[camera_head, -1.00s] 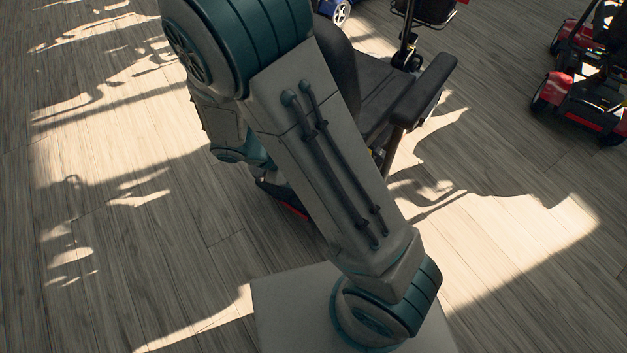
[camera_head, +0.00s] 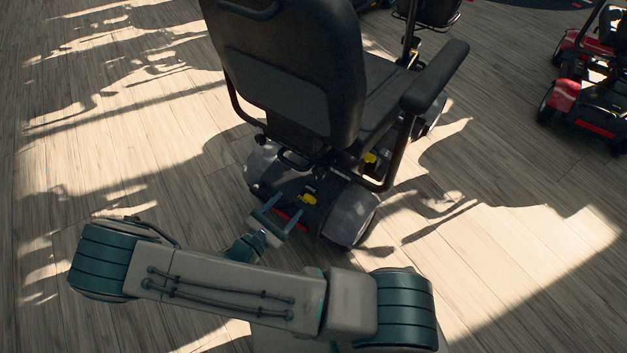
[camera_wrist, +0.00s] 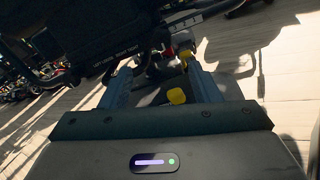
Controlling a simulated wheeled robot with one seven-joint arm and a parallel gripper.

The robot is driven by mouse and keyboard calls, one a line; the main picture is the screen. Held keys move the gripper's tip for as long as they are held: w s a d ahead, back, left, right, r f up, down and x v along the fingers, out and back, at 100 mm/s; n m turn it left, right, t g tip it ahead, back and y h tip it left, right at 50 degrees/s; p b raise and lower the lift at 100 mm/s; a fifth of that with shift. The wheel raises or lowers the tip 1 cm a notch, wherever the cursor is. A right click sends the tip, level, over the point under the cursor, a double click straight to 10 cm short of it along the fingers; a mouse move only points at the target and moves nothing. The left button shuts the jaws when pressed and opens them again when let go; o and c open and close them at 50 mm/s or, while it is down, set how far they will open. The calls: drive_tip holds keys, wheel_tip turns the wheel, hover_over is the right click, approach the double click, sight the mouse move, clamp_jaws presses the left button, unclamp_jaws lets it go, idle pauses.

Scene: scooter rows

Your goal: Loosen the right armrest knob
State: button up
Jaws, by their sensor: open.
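The mobility scooter's black seat (camera_head: 290,75) is seen from behind in the head view. Its right armrest (camera_head: 435,78) sticks out at the right on a bent post that runs down below the seat. My gripper (camera_head: 284,212) is open and empty, low behind the scooter's rear, below the seat. In the wrist view, my gripper (camera_wrist: 158,72) has its fingers apart, with a yellow part (camera_wrist: 176,96) showing between them and the seat underside beyond.
The scooter's grey rear cover (camera_head: 350,213) lies just right of my gripper. A yellow lever (camera_head: 308,199) is on the rear, and another yellow part (camera_head: 370,158) is under the seat. A red scooter (camera_head: 590,90) stands far right. The wooden floor (camera_head: 130,150) at left is free.

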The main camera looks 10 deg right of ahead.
sight(317, 174)
drive_tip(key=b+x, duration=0.2)
drive_tip(key=x, duration=1)
drive_tip(key=shift+w+d+b, duration=0.15)
drive_tip(key=shift+d+b, duration=0.15)
drive_tip(key=shift+d, duration=0.1)
drive_tip(key=c, duration=1)
